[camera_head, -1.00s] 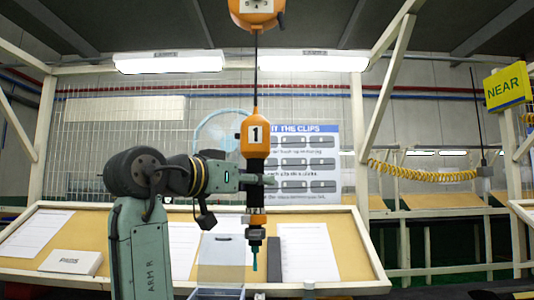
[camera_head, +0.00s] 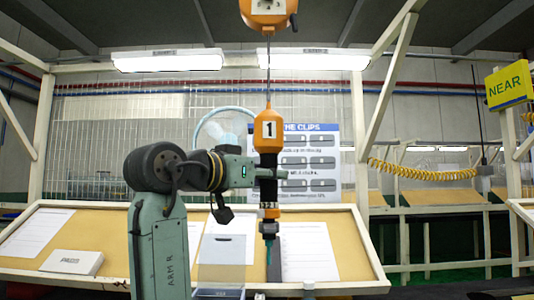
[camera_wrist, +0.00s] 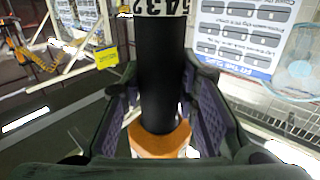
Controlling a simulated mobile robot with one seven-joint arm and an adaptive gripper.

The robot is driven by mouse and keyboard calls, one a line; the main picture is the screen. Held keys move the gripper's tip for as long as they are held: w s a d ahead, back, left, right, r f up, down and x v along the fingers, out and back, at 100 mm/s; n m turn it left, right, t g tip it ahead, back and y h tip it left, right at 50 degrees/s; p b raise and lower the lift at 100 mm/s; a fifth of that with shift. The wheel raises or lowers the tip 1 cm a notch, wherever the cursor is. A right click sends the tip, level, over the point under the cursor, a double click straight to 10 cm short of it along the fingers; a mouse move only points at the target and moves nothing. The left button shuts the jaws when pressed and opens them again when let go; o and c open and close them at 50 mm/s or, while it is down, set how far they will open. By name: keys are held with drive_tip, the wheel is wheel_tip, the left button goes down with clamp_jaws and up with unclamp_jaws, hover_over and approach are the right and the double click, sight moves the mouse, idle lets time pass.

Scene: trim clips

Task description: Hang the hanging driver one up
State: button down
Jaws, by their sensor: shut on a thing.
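The hanging driver one (camera_head: 268,135) is an upright tool with an orange top marked "1", a black body and a teal bit at its lower end. It hangs on a thin cable from an orange balancer (camera_head: 268,12) at the top. My gripper (camera_head: 280,175) is shut around the driver's black body, below the orange top. In the wrist view the black body (camera_wrist: 160,75) stands between the two purple-padded fingers, with a numbered ring at the top and an orange band below. The finger contact is partly hidden.
A sloped tan board (camera_head: 345,245) with white sheets and a white box (camera_head: 72,261) lies behind. A yellow NEAR sign (camera_head: 507,87) and a coiled yellow hose (camera_head: 425,172) are at the right.

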drive_tip(key=c, duration=1.2)
unclamp_jaws()
drive_tip(key=o, duration=1)
drive_tip(key=shift+a, duration=0.1)
drive_tip(key=r+v, duration=0.2)
drive_tip(key=v, duration=0.8)
drive_tip(key=shift+p, duration=0.45)
idle(0.4)
